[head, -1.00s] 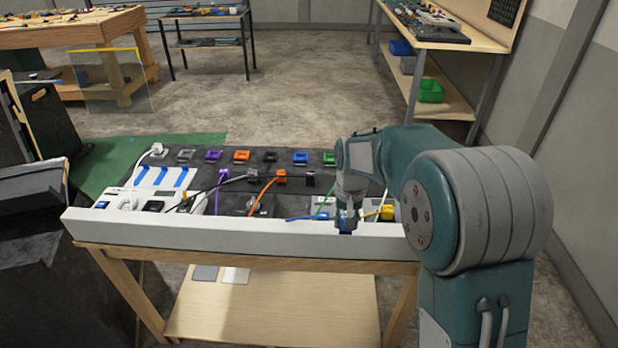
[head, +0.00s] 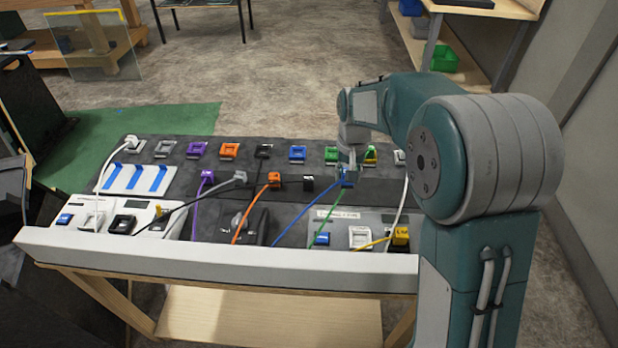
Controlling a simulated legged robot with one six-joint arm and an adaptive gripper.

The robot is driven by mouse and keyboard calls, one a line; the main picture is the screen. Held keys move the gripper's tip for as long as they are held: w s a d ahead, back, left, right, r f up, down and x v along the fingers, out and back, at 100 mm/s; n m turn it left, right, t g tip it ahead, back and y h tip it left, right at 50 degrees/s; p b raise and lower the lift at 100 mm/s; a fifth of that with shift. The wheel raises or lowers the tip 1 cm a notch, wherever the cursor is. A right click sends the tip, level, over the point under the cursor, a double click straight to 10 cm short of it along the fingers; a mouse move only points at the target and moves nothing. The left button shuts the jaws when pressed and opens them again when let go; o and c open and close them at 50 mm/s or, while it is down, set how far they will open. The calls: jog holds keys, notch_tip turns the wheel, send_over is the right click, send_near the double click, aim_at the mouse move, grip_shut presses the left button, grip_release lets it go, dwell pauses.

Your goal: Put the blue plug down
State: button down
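The blue plug (head: 346,180) is at the right of the console, at the tips of my gripper (head: 347,169). My gripper points down and appears shut on it, though the fingers are small and partly hidden. A blue cable (head: 306,213) runs from the plug down and left to the console's front. The plug is over the dark strip behind the light right-hand panel. I cannot tell whether it touches the surface.
The dark console (head: 225,178) holds a back row of coloured sockets, including a blue one (head: 297,154). Purple (head: 207,176), orange (head: 274,179) and grey plugs stand to the left. A yellow plug (head: 400,236) is at the front right. A green cable (head: 327,216) runs close by.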

jog(key=w+d+f, duration=0.4)
jog(key=w+d, duration=0.3)
send_over(376, 190)
jog(key=f, duration=0.5)
jog(key=shift+s+a+f, duration=0.1)
jog(key=shift+s+a, duration=0.15)
jog(key=shift+s, duration=0.1)
jog(key=shift+w+d+f, duration=0.15)
jog(key=shift+f, duration=0.8)
jog(key=shift+w+d+f, duration=0.1)
jog(key=shift+f, duration=0.85)
jog(key=shift+c, duration=1.7)
grip_release()
